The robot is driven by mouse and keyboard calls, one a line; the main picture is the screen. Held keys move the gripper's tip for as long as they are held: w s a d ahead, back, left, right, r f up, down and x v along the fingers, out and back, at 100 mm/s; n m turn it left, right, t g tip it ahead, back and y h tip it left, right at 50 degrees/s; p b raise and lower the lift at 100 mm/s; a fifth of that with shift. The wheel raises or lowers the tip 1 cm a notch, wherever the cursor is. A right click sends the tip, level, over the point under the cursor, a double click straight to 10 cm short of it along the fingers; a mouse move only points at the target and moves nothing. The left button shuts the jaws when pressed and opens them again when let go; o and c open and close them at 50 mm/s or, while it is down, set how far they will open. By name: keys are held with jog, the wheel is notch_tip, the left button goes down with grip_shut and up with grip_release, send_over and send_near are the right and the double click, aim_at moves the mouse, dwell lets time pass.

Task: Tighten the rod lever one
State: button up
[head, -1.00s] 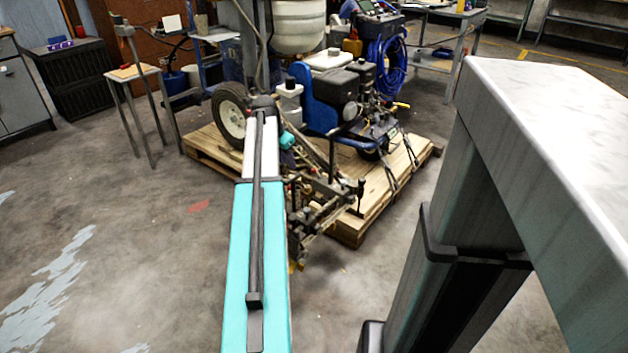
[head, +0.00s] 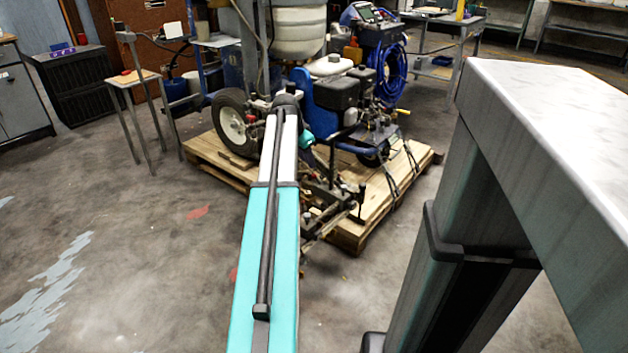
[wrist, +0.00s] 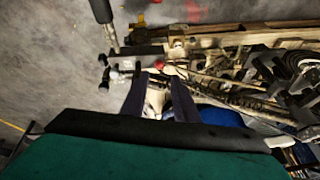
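The line striper (head: 340,90) stands on a wooden pallet, with a blue frame, engine and hose. At its front, metal bars and clamps (head: 325,195) stick out, with a short upright dark rod (head: 361,195) at their right end. I cannot tell for sure which part is rod lever one. In the wrist view, my gripper (wrist: 158,78) has two dark fingers apart, pointing at a bracket (wrist: 135,62) with small knobs. A small red knob (wrist: 158,64) shows near the fingertips. Pale parts show between the fingers; I see nothing gripped. My arm hides the gripper in the head view.
The pallet (head: 370,215) edge borders open concrete floor at the front and left. A small stool-like table (head: 133,77) stands at left. A pale-topped bench or frame (head: 545,115) fills the right foreground. A dark post (wrist: 103,15) rises at the wrist view's upper left.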

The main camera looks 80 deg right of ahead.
aim_at(314, 177)
jog(key=b+x, duration=0.3)
jog(key=x, duration=0.9)
jog(key=shift+s+f+b, duration=0.1)
jog(key=shift+b, duration=0.3)
grip_shut()
